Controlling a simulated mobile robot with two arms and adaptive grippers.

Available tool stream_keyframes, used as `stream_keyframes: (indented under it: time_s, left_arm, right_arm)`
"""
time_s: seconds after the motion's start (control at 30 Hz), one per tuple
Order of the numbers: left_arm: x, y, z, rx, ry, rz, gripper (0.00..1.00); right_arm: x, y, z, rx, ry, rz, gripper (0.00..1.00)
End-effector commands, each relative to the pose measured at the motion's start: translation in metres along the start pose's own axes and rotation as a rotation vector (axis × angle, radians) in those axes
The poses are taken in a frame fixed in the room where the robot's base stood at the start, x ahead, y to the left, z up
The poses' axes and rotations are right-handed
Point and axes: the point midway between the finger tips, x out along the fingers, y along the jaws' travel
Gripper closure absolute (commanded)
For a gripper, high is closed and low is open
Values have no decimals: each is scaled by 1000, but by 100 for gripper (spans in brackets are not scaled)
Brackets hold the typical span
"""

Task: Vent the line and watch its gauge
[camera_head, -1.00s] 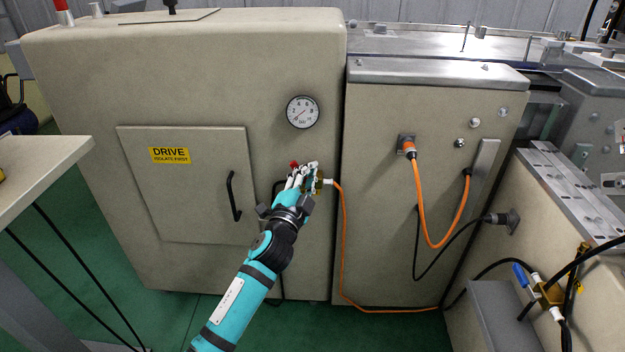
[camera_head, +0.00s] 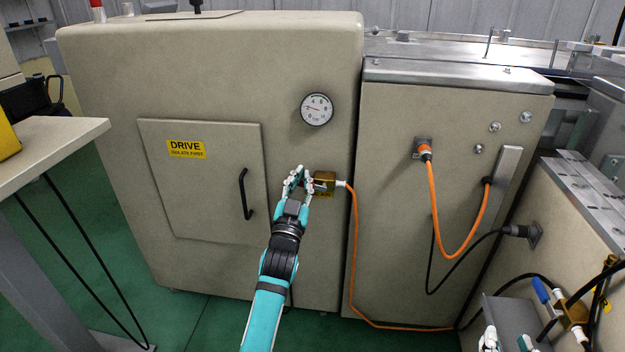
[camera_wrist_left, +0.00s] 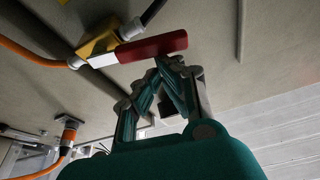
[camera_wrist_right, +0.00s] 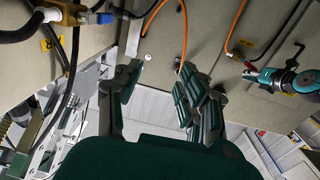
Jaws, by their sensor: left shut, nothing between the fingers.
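A brass valve (camera_head: 325,182) sits on the machine front. Its red lever shows in the left wrist view (camera_wrist_left: 152,48), with the yellow-brass body (camera_wrist_left: 98,44) behind it. My left gripper (camera_head: 298,176) is just left of the valve, its fingers shut and empty beside the lever; I cannot tell whether they touch it. The round gauge (camera_head: 317,109) is above, its needle pointing left and slightly up. A second valve with a blue lever (camera_head: 540,290) is at right. My right gripper (camera_head: 507,344) is open and empty near it, mostly below the head view's edge.
An orange hose (camera_head: 353,260) runs from the brass valve down along the floor. Orange and black cables (camera_head: 437,230) hang on the right cabinet. A DRIVE door (camera_head: 200,190) with a black handle is left of my left gripper. A table corner (camera_head: 60,150) juts in at left.

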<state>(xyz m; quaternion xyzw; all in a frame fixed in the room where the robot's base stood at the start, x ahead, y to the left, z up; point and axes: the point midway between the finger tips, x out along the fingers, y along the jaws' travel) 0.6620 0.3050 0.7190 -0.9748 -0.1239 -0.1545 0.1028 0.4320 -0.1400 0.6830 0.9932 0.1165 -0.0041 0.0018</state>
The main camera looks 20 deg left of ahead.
Motion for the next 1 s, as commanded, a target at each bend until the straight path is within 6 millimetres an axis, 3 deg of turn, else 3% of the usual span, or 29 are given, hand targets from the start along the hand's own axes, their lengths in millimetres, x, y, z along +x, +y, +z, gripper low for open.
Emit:
stream_keyframes:
  time_s: [0.3, 0.53, 0.77, 1.0]
  left_arm:
    - [1, 0, -2, 9, 0, 4, 100]
    - [8, -2, -13, 9, 0, 4, 100]
    - [15, -4, -24, 8, 0, 4, 100]
    - [23, -7, -36, 7, 1, 4, 100]
  right_arm:
    - [-1, 0, 3, 0, -25, 1, 60]
    - [-12, 6, 39, -3, -241, 15, 60]
    - [-42, 14, 86, -3, -535, 33, 60]
    - [-86, 20, 121, 2, -822, 50, 60]
